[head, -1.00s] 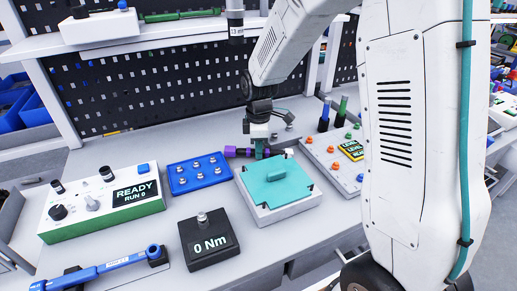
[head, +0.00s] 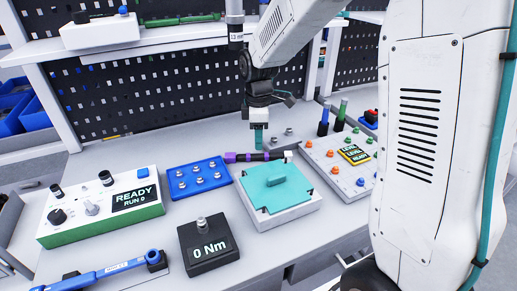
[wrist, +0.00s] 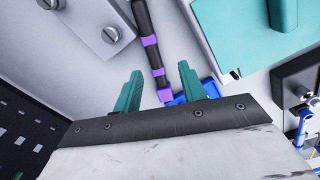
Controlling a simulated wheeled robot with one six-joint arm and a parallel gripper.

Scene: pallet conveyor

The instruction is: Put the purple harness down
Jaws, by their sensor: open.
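The purple harness (head: 245,156) is a dark bar with purple bands. It lies on the bench top behind the teal-lidded box, with its right end by a small white block. In the wrist view the harness (wrist: 150,42) runs from the top edge down to between the fingertips. My gripper (head: 259,138) is above the harness, open and empty, with teal fingers pointing down. In the wrist view my gripper (wrist: 160,84) shows its two fingers apart, one on each side of the harness's purple end.
The teal-lidded box (head: 296,212) stands just in front of the harness. A blue tray (head: 205,186) with several studs is to the left, and a panel of coloured knobs (head: 328,172) to the right. A 0 Nm block (head: 190,262) and READY console (head: 75,232) stand nearer.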

